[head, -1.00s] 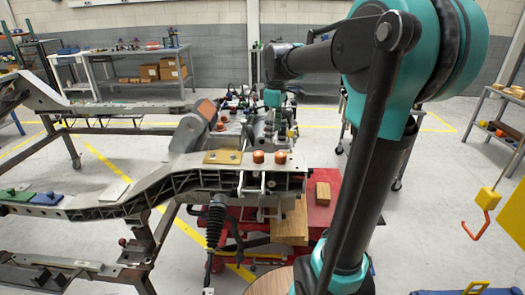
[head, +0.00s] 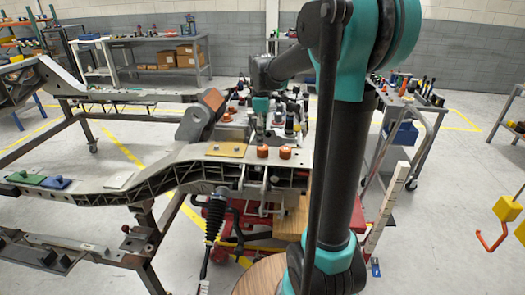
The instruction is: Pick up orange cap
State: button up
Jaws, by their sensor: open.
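Two small orange caps stand side by side on the chassis beam's top near its right end: a left cap (head: 263,152) and a right cap (head: 285,153). Another orange piece (head: 225,118) lies farther back among the parts. My gripper (head: 262,132) points down behind the two caps, apart from them as far as I can tell. It is small and dark against the cluttered parts. It is open, and I see nothing held in it. The finger tips are hard to make out.
The grey chassis beam (head: 150,172) runs across the left and middle, with a tan plate (head: 227,149) left of the caps. Dark machine parts crowd behind. A tool cart (head: 405,135) stands at right. A yellow hook block (head: 507,209) hangs at far right.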

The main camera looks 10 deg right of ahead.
aim_at(263, 151)
jog(key=shift+s+f, duration=0.15)
jog(key=shift+f, duration=1.25)
jog(key=shift+s+f, duration=0.1)
jog(key=shift+f, duration=1.25)
jog(key=c, duration=0.9)
